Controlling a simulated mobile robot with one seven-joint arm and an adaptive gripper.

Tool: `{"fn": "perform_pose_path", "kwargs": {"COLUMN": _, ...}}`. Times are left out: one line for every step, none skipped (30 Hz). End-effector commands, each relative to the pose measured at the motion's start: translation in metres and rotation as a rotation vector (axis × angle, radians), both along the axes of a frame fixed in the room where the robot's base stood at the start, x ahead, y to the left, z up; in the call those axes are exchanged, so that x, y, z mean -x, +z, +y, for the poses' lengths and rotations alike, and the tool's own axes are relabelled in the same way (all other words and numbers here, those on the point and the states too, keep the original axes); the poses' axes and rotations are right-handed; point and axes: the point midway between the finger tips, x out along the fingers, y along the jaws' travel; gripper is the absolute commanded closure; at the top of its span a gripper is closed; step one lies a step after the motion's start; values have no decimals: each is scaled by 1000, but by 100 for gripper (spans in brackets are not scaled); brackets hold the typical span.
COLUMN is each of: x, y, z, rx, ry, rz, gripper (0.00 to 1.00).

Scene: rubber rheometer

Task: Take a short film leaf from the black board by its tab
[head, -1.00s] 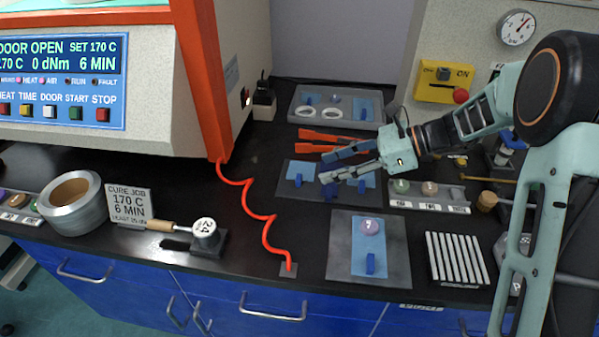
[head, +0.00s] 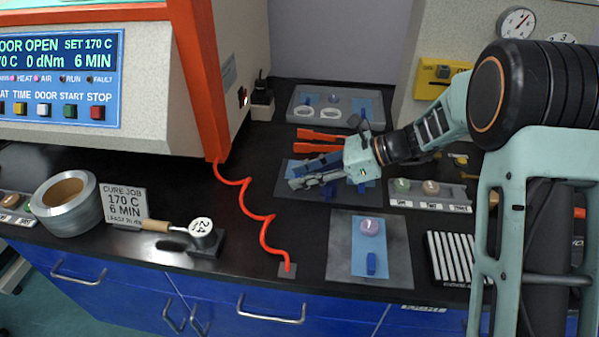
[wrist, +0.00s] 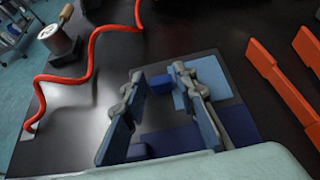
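The black board (head: 283,191) lies mid-bench under my gripper (head: 297,177) in the head view, which hides much of it. In the wrist view the board (wrist: 228,62) carries a light-blue film leaf (wrist: 210,78) with a darker blue tab (wrist: 161,84) at its left end. A second, shaded leaf (wrist: 185,139) lies nearer the wrist, with a blue block (wrist: 137,151) at its left end. My gripper (wrist: 157,76) is open and empty, its fingers apart above the board. The far tab appears between the fingertips; the height gap cannot be told.
A front board (head: 398,262) holds another film with a lilac disc and blue tab. Orange tongs (head: 318,134) lie behind the black board, before a grey tray (head: 297,118). A sample rack (head: 455,197) is at right. An orange coiled hose (head: 247,200) runs at left.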

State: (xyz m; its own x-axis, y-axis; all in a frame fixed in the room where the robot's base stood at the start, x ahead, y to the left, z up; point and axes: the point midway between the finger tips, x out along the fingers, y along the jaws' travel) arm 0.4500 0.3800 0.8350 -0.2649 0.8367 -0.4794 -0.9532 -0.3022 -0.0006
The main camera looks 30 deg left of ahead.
Motion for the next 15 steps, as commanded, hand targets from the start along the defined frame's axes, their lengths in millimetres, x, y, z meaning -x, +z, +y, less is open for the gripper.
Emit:
{"fn": "perform_pose_path", "kwargs": {"x": 0, "y": 0, "z": 0, "rx": 0, "ry": 0, "rz": 0, "gripper": 81}}
{"fn": "perform_pose_path", "kwargs": {"x": 0, "y": 0, "z": 0, "rx": 0, "ry": 0, "rz": 0, "gripper": 85}}
{"fn": "perform_pose_path", "kwargs": {"x": 0, "y": 0, "z": 0, "rx": 0, "ry": 0, "rz": 0, "gripper": 89}}
{"fn": "perform_pose_path", "kwargs": {"x": 0, "y": 0, "z": 0, "rx": 0, "ry": 0, "rz": 0, "gripper": 92}}
{"fn": "perform_pose_path", "kwargs": {"x": 0, "y": 0, "z": 0, "rx": 0, "ry": 0, "rz": 0, "gripper": 96}}
{"fn": "perform_pose_path", "kwargs": {"x": 0, "y": 0, "z": 0, "rx": 0, "ry": 0, "rz": 0, "gripper": 97}}
{"fn": "perform_pose_path", "kwargs": {"x": 0, "y": 0, "z": 0, "rx": 0, "ry": 0, "rz": 0, "gripper": 97}}
{"fn": "perform_pose_path", "kwargs": {"x": 0, "y": 0, "z": 0, "rx": 0, "ry": 0, "rz": 0, "gripper": 97}}
{"fn": "perform_pose_path", "kwargs": {"x": 0, "y": 0, "z": 0, "rx": 0, "ry": 0, "rz": 0, "gripper": 97}}
{"fn": "perform_pose_path", "kwargs": {"x": 0, "y": 0, "z": 0, "rx": 0, "ry": 0, "rz": 0, "gripper": 97}}
{"fn": "perform_pose_path", "kwargs": {"x": 0, "y": 0, "z": 0, "rx": 0, "ry": 0, "rz": 0, "gripper": 97}}
{"fn": "perform_pose_path", "kwargs": {"x": 0, "y": 1, "z": 0, "rx": 0, "ry": 0, "rz": -1, "gripper": 97}}
{"fn": "perform_pose_path", "kwargs": {"x": 0, "y": 1, "z": 0, "rx": 0, "ry": 0, "rz": -1, "gripper": 97}}
{"fn": "perform_pose_path", "kwargs": {"x": 0, "y": 2, "z": 0, "rx": 0, "ry": 0, "rz": -1, "gripper": 97}}
{"fn": "perform_pose_path", "kwargs": {"x": 0, "y": 4, "z": 0, "rx": 0, "ry": 0, "rz": -1, "gripper": 97}}
